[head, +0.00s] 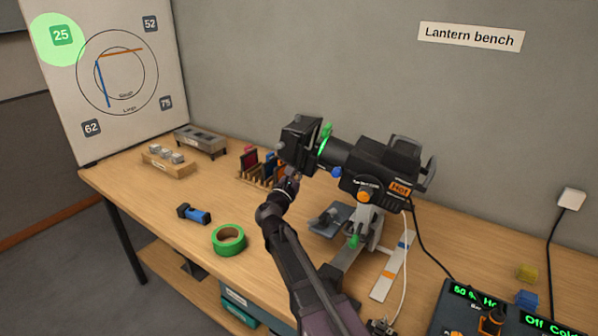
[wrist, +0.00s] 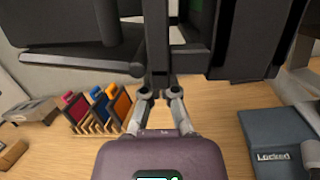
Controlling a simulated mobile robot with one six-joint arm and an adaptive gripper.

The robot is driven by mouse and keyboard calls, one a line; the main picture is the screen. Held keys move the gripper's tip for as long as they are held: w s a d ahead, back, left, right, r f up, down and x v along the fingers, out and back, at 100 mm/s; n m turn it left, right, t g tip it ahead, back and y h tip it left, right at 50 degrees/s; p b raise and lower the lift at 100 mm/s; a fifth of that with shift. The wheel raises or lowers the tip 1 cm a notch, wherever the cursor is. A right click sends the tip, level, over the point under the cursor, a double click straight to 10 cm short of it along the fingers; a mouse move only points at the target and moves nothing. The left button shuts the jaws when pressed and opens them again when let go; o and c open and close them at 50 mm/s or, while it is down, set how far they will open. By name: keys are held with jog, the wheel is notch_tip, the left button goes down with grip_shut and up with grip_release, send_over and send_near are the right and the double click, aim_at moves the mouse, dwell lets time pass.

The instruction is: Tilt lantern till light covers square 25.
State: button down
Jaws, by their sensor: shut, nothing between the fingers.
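The black lantern (head: 365,168) stands on its mount on the bench, its front end pointing left toward the white board. A round green light spot (head: 45,50) lies at the board's upper left, and square 25 (head: 61,35) is inside it. My gripper (head: 291,180) is shut and empty, just under the lantern's front end. In the wrist view my fingertips (wrist: 159,88) meet at a dark vertical part below the lantern body (wrist: 70,32). I cannot tell for sure whether they touch it.
A rack of coloured filters (head: 262,166) stands left of my gripper. Green tape (head: 228,239) and a blue-black tool (head: 194,214) lie on the bench. A control desk (head: 510,315) is at front right. A pad marked Locked (wrist: 272,145) shows in the wrist view. The bench's left front is mostly clear.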

jog(key=shift+r, duration=0.35)
jog(key=shift+s+d+r+p, duration=0.1)
jog(key=shift+r+p, duration=0.5)
jog(key=shift+p, duration=0.25)
jog(key=shift+f, duration=0.1)
jog(key=s+a+f+b, duration=0.5)
jog(key=s+f+b, duration=0.1)
jog(key=s, duration=0.2)
jog(key=shift+s+a, duration=0.15)
jog(key=shift+a, duration=0.05)
dwell(0.6)
dwell(0.4)
